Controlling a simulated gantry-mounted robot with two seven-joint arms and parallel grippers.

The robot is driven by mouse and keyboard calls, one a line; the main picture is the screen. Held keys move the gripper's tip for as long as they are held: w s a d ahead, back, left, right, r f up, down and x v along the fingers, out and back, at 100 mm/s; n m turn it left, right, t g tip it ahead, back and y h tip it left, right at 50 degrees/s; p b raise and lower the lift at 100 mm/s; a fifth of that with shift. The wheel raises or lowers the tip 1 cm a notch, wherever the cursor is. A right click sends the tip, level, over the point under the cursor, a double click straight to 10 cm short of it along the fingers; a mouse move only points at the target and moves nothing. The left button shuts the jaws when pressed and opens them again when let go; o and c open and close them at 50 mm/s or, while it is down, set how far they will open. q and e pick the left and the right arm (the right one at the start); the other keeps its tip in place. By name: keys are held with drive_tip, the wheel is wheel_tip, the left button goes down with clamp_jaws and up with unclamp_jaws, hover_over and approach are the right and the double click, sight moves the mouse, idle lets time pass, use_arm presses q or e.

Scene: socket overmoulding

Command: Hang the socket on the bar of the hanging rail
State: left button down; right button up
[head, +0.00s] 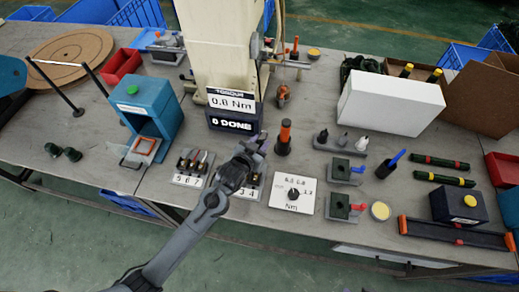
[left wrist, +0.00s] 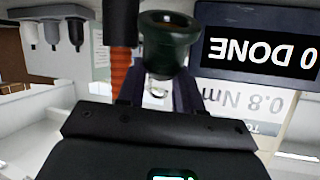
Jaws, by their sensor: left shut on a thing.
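My left gripper (head: 262,142) is over the middle of the bench, in front of the torque display. In the left wrist view, my left gripper (left wrist: 165,80) is shut on a dark green, cup-shaped socket (left wrist: 168,48) with a round rim. The socket cannot be made out clearly in the head view. The hanging rail (head: 66,101) stands at the far left of the bench, well away from the gripper. Its pale bar (head: 55,63) runs between dark posts. Two dark green socket-like parts (head: 63,152) lie in front of it. My right gripper is not in view.
A blue box-shaped device (head: 150,105) and the display (head: 234,110), reading 0.8 Nm and 0 DONE, stand nearby. A numbered holder (head: 190,181) sits left of the gripper. A red bin (head: 122,65) stands beside the rail.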

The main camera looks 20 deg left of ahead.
use_arm(q)
wheel_tip(320, 180, down, 3)
drive_tip(key=shift+f+b, duration=0.2)
drive_tip(key=shift+b, duration=0.2)
drive_tip(key=shift+f, duration=0.15)
drive_tip(key=c, duration=0.7)
unclamp_jaws()
drive_tip(key=shift+c, duration=0.2)
